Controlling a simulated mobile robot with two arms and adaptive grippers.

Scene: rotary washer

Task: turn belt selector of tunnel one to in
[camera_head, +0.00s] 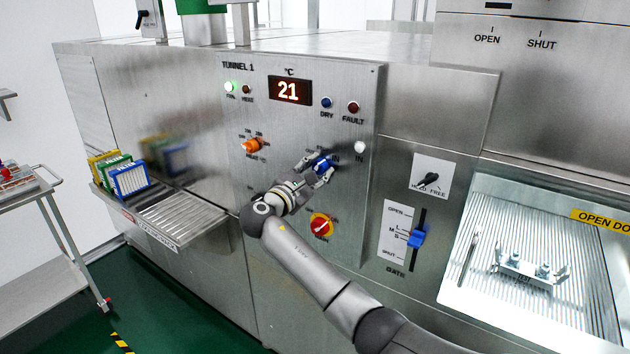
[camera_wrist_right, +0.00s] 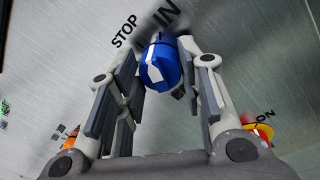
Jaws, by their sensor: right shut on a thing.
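The panel marked TUNNEL 1 (camera_head: 238,65) carries a blue selector knob (camera_head: 322,164), with "IN" printed to its right. My right gripper (camera_head: 319,168) is at the panel, with its fingers around this knob and shut on it. In the right wrist view the blue knob (camera_wrist_right: 160,68) sits between the fingertips, with a white mark on its face. The words STOP and IN show above it there. I cannot tell for certain which label the mark points to. The fingers partly hide the knob in the head view. My left gripper is not in view.
An orange knob (camera_head: 251,146) sits left of the blue one, and a red and yellow switch (camera_head: 321,226) below it. A blue gate lever (camera_head: 417,238) and a black selector (camera_head: 430,180) are on the right. A roller shelf (camera_head: 183,218) with coloured racks juts out at left.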

